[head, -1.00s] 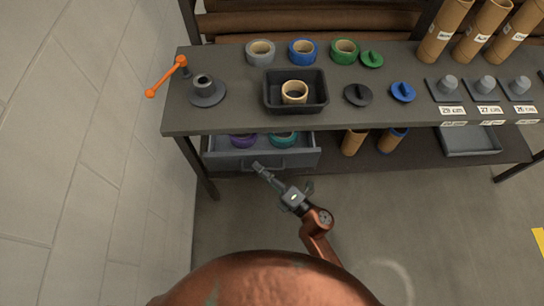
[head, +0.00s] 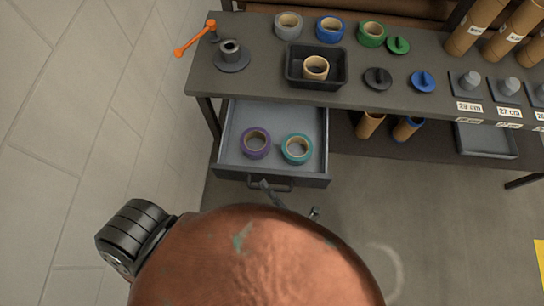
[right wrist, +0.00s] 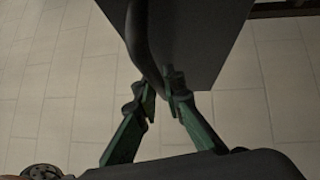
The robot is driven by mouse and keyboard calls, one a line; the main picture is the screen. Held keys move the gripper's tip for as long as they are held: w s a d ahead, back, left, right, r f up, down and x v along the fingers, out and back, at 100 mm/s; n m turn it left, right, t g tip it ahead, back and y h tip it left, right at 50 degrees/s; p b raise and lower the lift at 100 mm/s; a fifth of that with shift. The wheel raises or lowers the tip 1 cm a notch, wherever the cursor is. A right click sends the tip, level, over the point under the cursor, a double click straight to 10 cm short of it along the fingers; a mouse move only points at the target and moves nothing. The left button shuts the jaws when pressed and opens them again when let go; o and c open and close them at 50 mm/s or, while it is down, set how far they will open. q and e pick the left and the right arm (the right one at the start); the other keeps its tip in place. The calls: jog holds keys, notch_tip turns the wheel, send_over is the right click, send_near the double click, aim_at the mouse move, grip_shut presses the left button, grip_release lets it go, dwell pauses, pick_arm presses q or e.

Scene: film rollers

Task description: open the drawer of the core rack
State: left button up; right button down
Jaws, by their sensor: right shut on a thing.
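The grey drawer (head: 272,176) under the rack's top stands pulled well out. A purple tape roll (head: 255,143) and a teal tape roll (head: 297,148) lie in it. Its dark bar handle (head: 285,185) is on the front face. My right gripper (head: 265,186) is at the left part of the handle, mostly hidden by my own arm. In the right wrist view the green fingers (right wrist: 162,92) are shut on the handle (right wrist: 143,45). My left gripper is not in view.
The dark rack top (head: 270,88) holds tape rolls, a black tray (head: 290,72), an orange crank (head: 195,39), plugs and cardboard tubes. A grey tray (head: 487,140) is on the lower shelf at right. A wall (head: 90,100) stands close on the left.

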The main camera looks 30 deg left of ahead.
dwell(0.3)
jog(key=c, duration=2)
grip_release()
jog(key=shift+d, duration=0.1)
jog(key=v, duration=1.2)
